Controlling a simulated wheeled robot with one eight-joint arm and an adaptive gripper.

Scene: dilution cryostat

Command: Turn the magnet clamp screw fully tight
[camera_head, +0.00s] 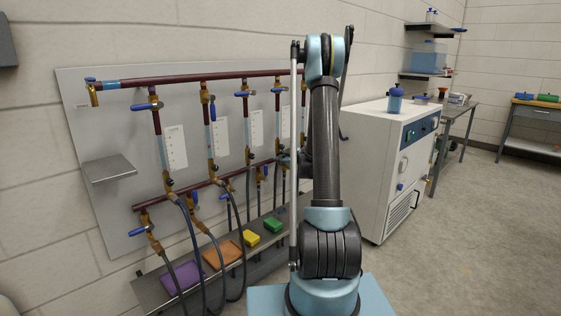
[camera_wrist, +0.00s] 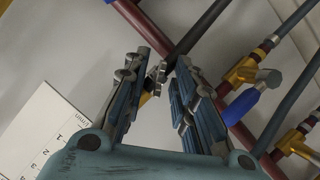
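My gripper (camera_wrist: 164,72) shows in the wrist view with its two blue-and-grey fingers apart. A small silver piece with a yellow-brass part below it (camera_wrist: 157,76) shows in the gap near the left fingertip; I cannot tell whether it is the clamp screw or whether a finger touches it. A dark tube (camera_wrist: 200,28) and a dark red pipe (camera_wrist: 145,26) run past just beyond the fingertips. In the head view my arm covers part of the wall panel, and my gripper cannot be made out clearly. No magnet clamp can be identified for certain.
A blue-handled brass valve (camera_wrist: 243,102) is close to the right finger. A white scale card (camera_wrist: 40,135) lies to the left. The grey panel (camera_head: 95,220) carries red pipes, valves and hanging hoses, with a tray (camera_head: 160,290) below. A white cabinet (camera_head: 375,160) stands right; floor (camera_head: 480,220) is clear.

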